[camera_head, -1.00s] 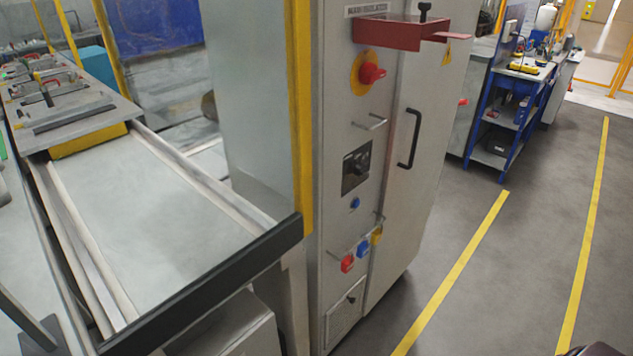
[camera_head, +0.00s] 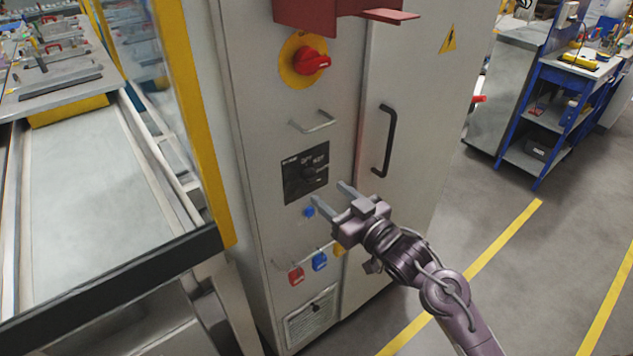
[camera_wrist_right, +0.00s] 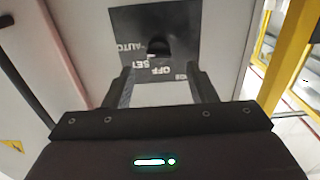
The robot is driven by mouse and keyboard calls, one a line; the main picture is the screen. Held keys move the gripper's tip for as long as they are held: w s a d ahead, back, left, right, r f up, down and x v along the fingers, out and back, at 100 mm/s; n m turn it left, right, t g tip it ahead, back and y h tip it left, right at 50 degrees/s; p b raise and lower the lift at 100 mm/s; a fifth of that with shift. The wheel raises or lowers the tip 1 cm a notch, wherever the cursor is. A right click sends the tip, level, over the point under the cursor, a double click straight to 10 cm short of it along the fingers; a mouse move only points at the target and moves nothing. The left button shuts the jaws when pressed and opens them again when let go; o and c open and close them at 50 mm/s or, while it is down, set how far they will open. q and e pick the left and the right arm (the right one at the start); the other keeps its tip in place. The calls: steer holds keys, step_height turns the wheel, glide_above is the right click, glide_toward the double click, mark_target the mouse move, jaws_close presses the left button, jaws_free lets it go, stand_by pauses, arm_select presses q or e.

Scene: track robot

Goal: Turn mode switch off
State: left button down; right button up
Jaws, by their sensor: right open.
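The mode switch is a black knob on a dark square plate (camera_head: 293,179) on the front of the grey cabinet. In the right wrist view the knob (camera_wrist_right: 158,46) shows on its plate with labels such as AUTO, OFF and SET, upside down. My right gripper (camera_head: 331,196) is open and empty, its two fingers pointing at the cabinet just below and right of the plate. In the wrist view its fingers (camera_wrist_right: 160,80) reach toward the plate, with the knob between and beyond their tips. I cannot tell the exact gap. My left gripper is not in view.
A red rotary switch (camera_head: 312,63) on a yellow disc and a small handle (camera_head: 313,122) sit above the plate. A blue button (camera_head: 308,212) and coloured padlocks (camera_head: 296,276) are below. A black door handle (camera_head: 386,140) is at right. A red shelf (camera_head: 335,12) juts out on top.

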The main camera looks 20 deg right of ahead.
mark_target(315, 181)
steer(key=p+x, duration=0.1)
steer(key=x, duration=0.5)
steer(key=shift+d, duration=0.1)
steer(key=shift+f, duration=0.1)
steer(key=shift+c, duration=0.3)
steer(key=c, duration=0.8)
steer(key=shift+c, duration=0.2)
